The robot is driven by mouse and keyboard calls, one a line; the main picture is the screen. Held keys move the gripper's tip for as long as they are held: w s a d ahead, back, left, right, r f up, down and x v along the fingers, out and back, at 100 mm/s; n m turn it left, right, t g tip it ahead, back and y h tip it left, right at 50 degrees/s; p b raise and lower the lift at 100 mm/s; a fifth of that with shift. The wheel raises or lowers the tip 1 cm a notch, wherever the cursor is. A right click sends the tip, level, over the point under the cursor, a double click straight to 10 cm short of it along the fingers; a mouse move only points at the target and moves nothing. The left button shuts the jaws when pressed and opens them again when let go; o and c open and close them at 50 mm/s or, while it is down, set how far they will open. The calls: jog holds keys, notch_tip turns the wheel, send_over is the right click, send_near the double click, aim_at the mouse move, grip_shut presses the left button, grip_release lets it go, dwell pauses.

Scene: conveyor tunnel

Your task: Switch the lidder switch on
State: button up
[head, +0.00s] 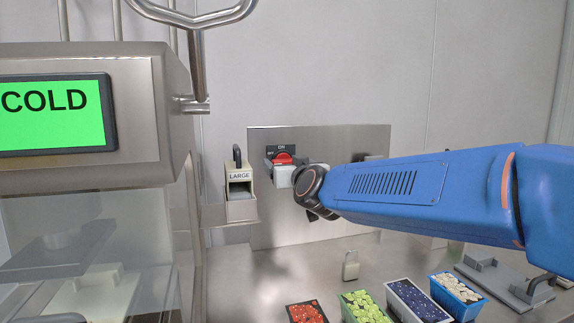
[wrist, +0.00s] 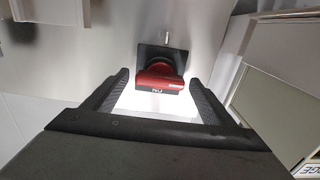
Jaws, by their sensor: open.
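The lidder switch is a red rotary knob (head: 283,158) on a dark plate marked ON, mounted on the steel panel (head: 350,145). In the wrist view the red knob (wrist: 160,76) is in front of its dark square plate, with upside-down lettering near its lower edge. The knob's exact setting is hard to read.
A dispenser marked LARGE (head: 240,177) stands just left of the panel. A machine with a green COLD screen (head: 55,113) is at far left. Several filled tubs, including a red one (head: 307,312), and a small metal weight-like block (head: 350,267) sit on the steel counter below.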

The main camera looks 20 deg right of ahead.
jog(key=c, duration=1.1)
jog(key=shift+o, duration=0.2)
jog(key=shift+m, duration=0.3)
jog(key=m, duration=1.2)
jog(key=shift+d+f+m, duration=0.1)
jog(key=shift+m, duration=0.3)
